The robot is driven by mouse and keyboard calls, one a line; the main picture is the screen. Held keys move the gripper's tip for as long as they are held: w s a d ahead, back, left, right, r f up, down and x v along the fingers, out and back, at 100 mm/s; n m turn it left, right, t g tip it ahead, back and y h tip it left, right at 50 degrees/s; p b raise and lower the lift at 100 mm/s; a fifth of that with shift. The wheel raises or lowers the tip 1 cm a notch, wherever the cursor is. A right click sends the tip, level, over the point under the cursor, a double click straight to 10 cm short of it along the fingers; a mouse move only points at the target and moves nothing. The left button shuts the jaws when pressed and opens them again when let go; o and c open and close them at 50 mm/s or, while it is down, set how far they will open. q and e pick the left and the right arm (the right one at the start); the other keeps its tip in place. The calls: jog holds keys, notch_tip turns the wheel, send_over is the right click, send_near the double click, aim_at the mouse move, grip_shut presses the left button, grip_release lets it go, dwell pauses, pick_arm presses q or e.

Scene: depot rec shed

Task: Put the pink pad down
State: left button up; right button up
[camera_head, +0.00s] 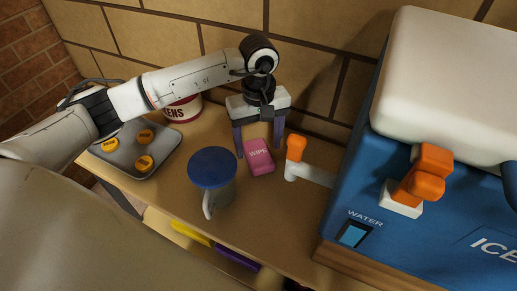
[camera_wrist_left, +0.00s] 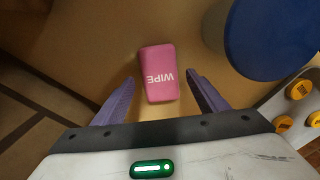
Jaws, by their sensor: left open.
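The pink pad (camera_head: 259,156), marked WIPE, lies flat on the wooden table (camera_head: 262,212). In the left wrist view the pad (camera_wrist_left: 160,73) lies between and just ahead of the two purple fingers. My left gripper (camera_head: 259,151) is open, pointing down over the pad, with one finger on each side. In the left wrist view there is a gap between the pad and each finger of the gripper (camera_wrist_left: 160,88). The right gripper does not show in either view.
A blue-topped mug (camera_head: 212,167) stands close by the pad. A blue cooler (camera_head: 345,205) with an orange-handled tap (camera_head: 296,147) is at the right. A grey tray (camera_head: 165,160) with orange discs and a red-and-white tub (camera_head: 184,110) are at the left. Bare table lies in front.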

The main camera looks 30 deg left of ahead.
aim_at(259, 153)
pick_arm(q)
notch_tip(259, 153, up, 9)
dwell(0.3)
dwell(0.4)
